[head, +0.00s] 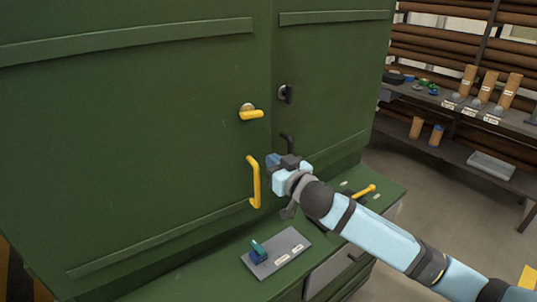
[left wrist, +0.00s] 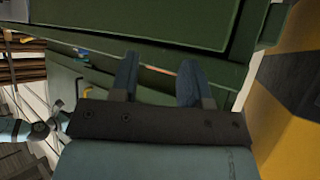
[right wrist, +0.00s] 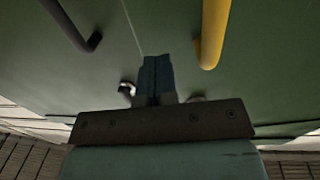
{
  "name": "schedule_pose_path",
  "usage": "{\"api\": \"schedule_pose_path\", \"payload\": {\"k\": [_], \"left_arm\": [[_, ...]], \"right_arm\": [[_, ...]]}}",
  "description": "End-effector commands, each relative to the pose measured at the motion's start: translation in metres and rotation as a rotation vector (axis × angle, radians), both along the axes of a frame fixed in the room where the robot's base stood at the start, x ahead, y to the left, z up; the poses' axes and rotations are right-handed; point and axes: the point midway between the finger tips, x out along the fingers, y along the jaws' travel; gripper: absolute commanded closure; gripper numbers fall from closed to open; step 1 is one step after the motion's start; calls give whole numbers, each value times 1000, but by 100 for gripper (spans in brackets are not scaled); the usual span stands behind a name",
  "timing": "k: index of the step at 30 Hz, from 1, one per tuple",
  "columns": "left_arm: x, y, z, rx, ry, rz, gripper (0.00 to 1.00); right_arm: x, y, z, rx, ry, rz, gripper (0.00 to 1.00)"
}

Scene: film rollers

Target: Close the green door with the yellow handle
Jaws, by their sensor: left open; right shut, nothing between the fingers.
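The green door (head: 150,130) with the yellow handle (head: 254,182) is the left door of a large green cabinet. It looks nearly level with the right door at the seam; I cannot tell if a small gap is left. A yellow latch (head: 250,113) sits above the handle. My right gripper (head: 272,161) is shut and empty, just right of the yellow handle, near the seam. In the right wrist view its closed fingers (right wrist: 155,75) point at the green face between the yellow handle (right wrist: 213,35) and a black handle (right wrist: 75,25). My left gripper (left wrist: 158,74) is open and empty below a green cabinet edge.
The right door (head: 325,90) has a black latch (head: 285,94) and a black handle (head: 287,143). Below is a green ledge with a grey control plate (head: 285,250) and a yellow lever (head: 364,191). Shelves (head: 460,110) stand at right. A yellow-black striped surface (left wrist: 285,90) is beside my left gripper.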

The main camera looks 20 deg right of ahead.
Motion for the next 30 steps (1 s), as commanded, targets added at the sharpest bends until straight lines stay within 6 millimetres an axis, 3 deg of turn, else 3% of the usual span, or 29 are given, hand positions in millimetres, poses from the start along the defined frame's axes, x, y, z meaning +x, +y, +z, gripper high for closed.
{"api": "schedule_pose_path", "payload": {"k": [6,20,30], "left_arm": [[0,0,7,0,-1,0,57],[1,-1,8,-2,-3,0,57],[3,-1,16,-1,-5,0,57]], "right_arm": [[22,6,1,-1,0,-1,100],[29,8,0,0,1,4,100],[85,23,1,-1,2,104,100]]}}
